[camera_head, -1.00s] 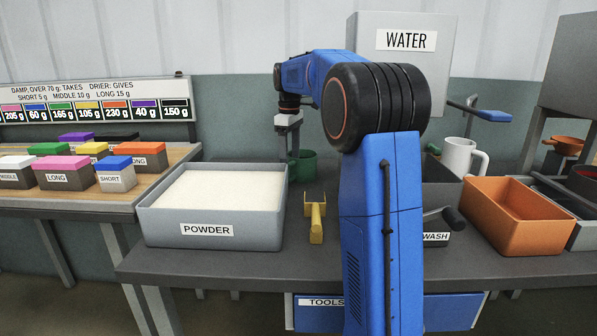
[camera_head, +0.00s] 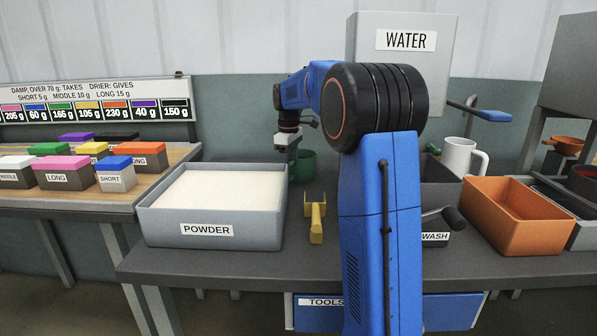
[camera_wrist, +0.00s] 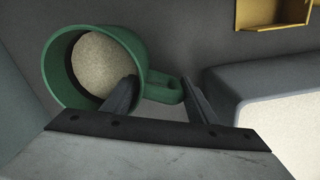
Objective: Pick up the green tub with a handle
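My gripper (camera_wrist: 159,83) is open, with one dark finger on either side of the handle. The left finger overlaps the tub's rim in the picture; I cannot tell whether it touches. In the head view my gripper (camera_head: 291,155) is at the tub's left, its fingertips hard to make out.
The grey powder box (camera_head: 265,226) is close on the left; its rim (camera_wrist: 225,85) shows right of the fingers. A yellow scoop (camera_head: 316,220) lies in front of the tub. A white mug (camera_head: 459,157) and orange bin (camera_head: 540,238) are to the right.

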